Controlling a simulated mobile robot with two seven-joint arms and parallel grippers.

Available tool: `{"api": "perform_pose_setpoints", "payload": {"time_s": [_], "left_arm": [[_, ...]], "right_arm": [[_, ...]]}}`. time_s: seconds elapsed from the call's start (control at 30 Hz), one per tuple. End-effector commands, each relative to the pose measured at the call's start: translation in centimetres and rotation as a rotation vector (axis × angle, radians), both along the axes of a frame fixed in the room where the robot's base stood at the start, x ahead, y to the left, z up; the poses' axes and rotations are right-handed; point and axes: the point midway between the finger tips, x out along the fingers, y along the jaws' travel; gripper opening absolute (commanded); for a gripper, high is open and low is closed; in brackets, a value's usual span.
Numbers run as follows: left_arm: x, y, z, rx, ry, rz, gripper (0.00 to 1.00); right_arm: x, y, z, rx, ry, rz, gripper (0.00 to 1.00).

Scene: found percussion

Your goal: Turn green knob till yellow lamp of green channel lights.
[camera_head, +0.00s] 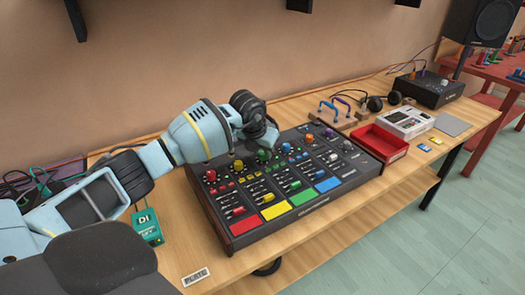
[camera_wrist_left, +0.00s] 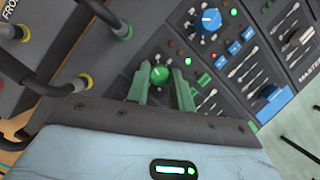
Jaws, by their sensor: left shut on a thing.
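The mixing console (camera_head: 318,221) lies on the wooden table with red, yellow, green and blue channels. Its green knob (camera_head: 263,156) is in the upper part of the green channel, and it also shows in the left wrist view (camera_wrist_left: 159,74). My left gripper (camera_head: 265,146) reaches down over it from behind. In the left wrist view its two green-tinted fingers (camera_wrist_left: 161,86) stand on either side of the knob, shut on it. Small red and green lamps (camera_wrist_left: 188,62) show beside the knob. I cannot make out whether a yellow lamp is lit. My right gripper is out of view.
Dark cables (camera_wrist_left: 50,88) run into jacks behind the knob. The blue knob (camera_wrist_left: 211,19) stands in the neighbouring channel. A green DI box (camera_head: 147,228) lies left of the console. A red tray (camera_head: 378,143) is at its right. The table's front edge is mostly clear.

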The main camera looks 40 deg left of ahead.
Motion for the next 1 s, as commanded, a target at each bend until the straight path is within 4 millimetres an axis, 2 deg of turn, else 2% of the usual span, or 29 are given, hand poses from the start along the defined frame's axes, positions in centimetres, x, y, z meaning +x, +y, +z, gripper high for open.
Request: {"api": "perform_pose_setpoints", "payload": {"time_s": [0.5,1.0], "left_arm": [[0.02,0.29,-0.03,0.000,0.000,-0.324,0.00],[0.03,0.25,0.03,-0.001,-0.001,-0.405,0.00]], "right_arm": [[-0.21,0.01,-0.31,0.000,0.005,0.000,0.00],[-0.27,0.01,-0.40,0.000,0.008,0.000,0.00]]}}
